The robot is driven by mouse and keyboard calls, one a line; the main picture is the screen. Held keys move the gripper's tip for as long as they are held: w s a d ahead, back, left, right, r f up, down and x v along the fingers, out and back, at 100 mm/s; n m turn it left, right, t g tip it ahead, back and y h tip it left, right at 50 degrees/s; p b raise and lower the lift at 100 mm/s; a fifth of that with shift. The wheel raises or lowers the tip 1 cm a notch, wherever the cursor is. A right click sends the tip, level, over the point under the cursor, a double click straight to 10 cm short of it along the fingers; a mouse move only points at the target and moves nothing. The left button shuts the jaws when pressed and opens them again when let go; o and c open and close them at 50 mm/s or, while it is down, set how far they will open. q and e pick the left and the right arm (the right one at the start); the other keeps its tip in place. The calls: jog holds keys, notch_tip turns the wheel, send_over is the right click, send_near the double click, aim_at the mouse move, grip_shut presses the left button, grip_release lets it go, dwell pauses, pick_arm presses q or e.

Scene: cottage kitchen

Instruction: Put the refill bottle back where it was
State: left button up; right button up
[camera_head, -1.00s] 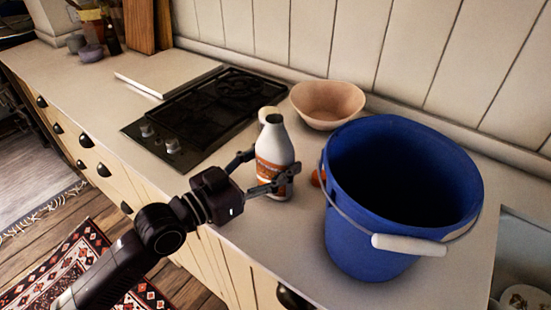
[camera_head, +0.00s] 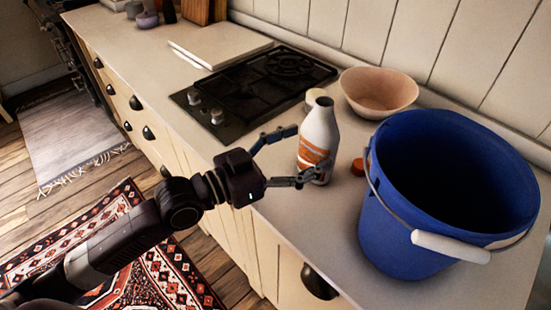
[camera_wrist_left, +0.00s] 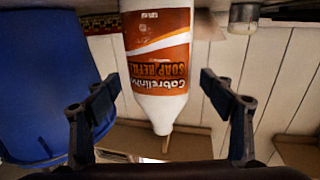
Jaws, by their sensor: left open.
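The refill bottle (camera_head: 317,133), white with an orange and white label, stands upright on the countertop near its front edge. In the left wrist view the bottle (camera_wrist_left: 158,60) appears upside down, with "soap refill" on its label. My left gripper (camera_head: 312,158) is open, its fingers on either side of the bottle from the front left. In the left wrist view gaps show between the bottle and both fingers of the left gripper (camera_wrist_left: 160,98). My right gripper is not in view.
A big blue bucket (camera_head: 400,235) with a white handle grip stands right of the bottle. A small orange object (camera_head: 358,167) lies between them. A pinkish bowl (camera_head: 378,92) and a small pale item (camera_head: 315,96) are behind. A black hob (camera_head: 255,95) is behind left.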

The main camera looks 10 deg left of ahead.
pick_arm(q)
jog(key=b+v, duration=0.1)
jog(key=v, duration=0.5)
jog(key=shift+s+a+f, duration=0.15)
jog(key=shift+s+a, duration=0.1)
jog(key=shift+a, duration=0.05)
jog(key=shift+v, duration=0.75)
